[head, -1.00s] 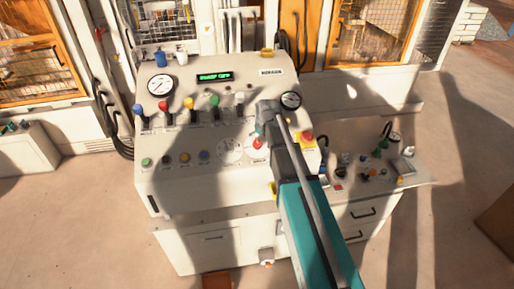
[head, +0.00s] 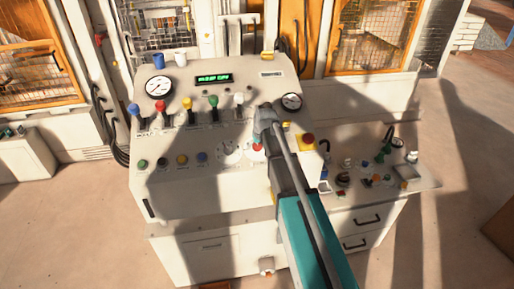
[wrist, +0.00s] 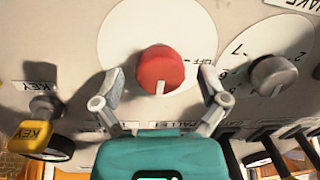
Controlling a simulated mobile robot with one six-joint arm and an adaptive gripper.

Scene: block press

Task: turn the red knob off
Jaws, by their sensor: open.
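The red knob (wrist: 160,68) sits on a white round dial in the wrist view, which sees the panel upside down. Its white pointer mark faces down in that picture, and the OFF label (wrist: 206,46) is to its upper right. My gripper (wrist: 161,76) is open, with one finger on each side of the knob and a visible gap to each. The fingers are hidden there by my arm.
A grey knob (wrist: 273,75) with a numbered dial is close on the right in the wrist view. A yellow key switch (wrist: 40,125) is on the left. In the head view, a red stop button (head: 307,139) and a row of coloured levers (head: 189,104) are nearby.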

